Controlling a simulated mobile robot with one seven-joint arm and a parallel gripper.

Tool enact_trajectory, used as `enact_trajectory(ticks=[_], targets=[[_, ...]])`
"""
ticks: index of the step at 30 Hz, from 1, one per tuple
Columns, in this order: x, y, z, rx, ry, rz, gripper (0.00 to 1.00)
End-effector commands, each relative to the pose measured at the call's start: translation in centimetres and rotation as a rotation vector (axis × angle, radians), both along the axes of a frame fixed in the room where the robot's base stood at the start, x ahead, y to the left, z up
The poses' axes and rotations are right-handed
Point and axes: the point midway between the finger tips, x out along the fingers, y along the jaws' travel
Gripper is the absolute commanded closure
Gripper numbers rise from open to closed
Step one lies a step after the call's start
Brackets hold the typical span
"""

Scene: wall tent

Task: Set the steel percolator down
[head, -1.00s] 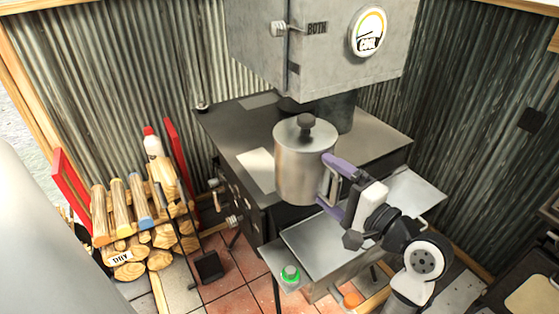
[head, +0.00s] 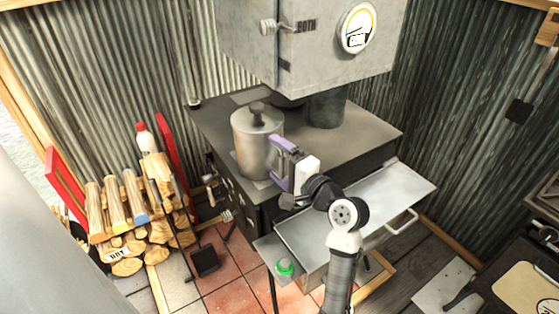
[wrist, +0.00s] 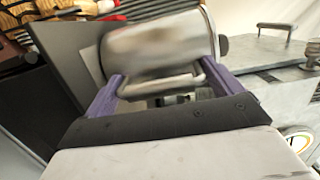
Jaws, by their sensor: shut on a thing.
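The steel percolator (head: 257,145) is a tall metal pot with a dark lid knob. In the head view it is upright over the left part of the dark stove top (head: 345,148); I cannot tell whether its base touches. My gripper (head: 283,165) has purple fingers and is shut on the percolator's handle at its right side. In the wrist view the percolator (wrist: 160,50) is blurred, with its handle (wrist: 160,85) between the purple fingers (wrist: 165,90). The percolator's base is hard to make out.
A grey metal box (head: 310,40) with a dial stands above the stove, on a dark flue (head: 327,108).

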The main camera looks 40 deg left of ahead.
Motion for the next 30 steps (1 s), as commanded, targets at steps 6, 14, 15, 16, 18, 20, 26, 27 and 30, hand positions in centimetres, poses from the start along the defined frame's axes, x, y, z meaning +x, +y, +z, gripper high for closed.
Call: enact_trajectory(ticks=[6,14,15,16,18,20,26,27,30], targets=[[0.0,-0.1,0.1,0.005,-0.005,-0.001,0.47],[0.0,0.0,-0.4,0.000,-0.002,0.000,0.00],[0.0,0.0,-0.4,0.000,-0.002,-0.001,0.00],[0.0,0.0,-0.4,0.000,-0.002,0.000,0.00],[0.0,0.0,-0.4,0.000,-0.002,0.000,0.00],[0.0,0.0,-0.4,0.000,-0.002,0.000,0.00],[-0.2,-1.2,-0.2,0.001,-0.002,-0.004,0.00],[-0.3,-1.9,-0.3,0.002,-0.001,-0.005,0.00],[-0.8,-3.9,-0.4,0.001,-0.001,-0.005,0.00]])
